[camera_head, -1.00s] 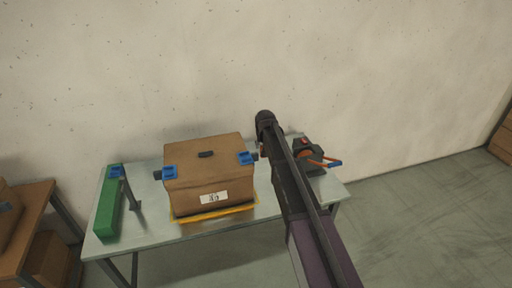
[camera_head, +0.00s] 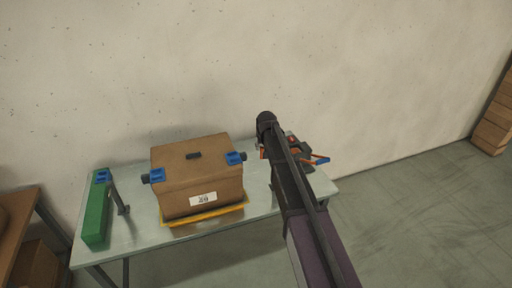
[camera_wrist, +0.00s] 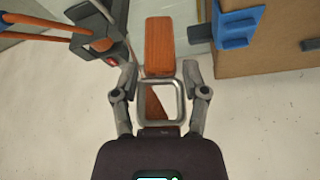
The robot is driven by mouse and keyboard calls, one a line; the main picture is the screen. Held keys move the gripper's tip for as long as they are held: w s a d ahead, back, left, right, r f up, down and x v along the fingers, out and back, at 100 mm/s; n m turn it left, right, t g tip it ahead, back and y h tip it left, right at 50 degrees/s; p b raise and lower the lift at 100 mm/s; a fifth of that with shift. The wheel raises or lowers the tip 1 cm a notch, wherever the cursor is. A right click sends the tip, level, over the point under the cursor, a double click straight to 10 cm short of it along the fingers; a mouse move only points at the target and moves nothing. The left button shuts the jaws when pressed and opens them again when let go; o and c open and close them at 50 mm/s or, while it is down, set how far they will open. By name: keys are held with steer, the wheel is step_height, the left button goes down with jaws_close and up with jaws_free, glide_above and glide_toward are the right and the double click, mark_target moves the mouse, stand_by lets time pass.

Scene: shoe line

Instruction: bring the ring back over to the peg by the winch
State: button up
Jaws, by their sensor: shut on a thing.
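The ring (camera_wrist: 182,104) is a square grey metal loop in the wrist view, held between the two fingers of my gripper (camera_wrist: 160,82). An orange-brown strap-like piece (camera_wrist: 160,45) extends beyond it, and more of that colour shows through the loop. The winch (camera_head: 304,149), dark with a red part and orange arms, stands at the table's right end, partly behind my arm. It also shows at the upper left of the wrist view (camera_wrist: 112,52). I cannot make out the peg by the winch for certain. In the head view my arm hides the ring and fingertips.
A brown box (camera_head: 198,176) with blue clips stands mid-table on a yellow-edged base. It is close at the right in the wrist view (camera_wrist: 275,55). A green block (camera_head: 96,213) and a grey post (camera_head: 120,198) are at the table's left.

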steer(key=shift+s+d, duration=2.75)
steer(key=shift+d, duration=3.5)
steer(key=shift+f+b, duration=8.4)
steer(key=w+a+f+b, duration=0.1)
steer(key=w+a, duration=0.2)
steer(key=w, duration=0.8)
steer(key=shift+a+f, duration=0.15)
steer(key=shift+a, duration=0.15)
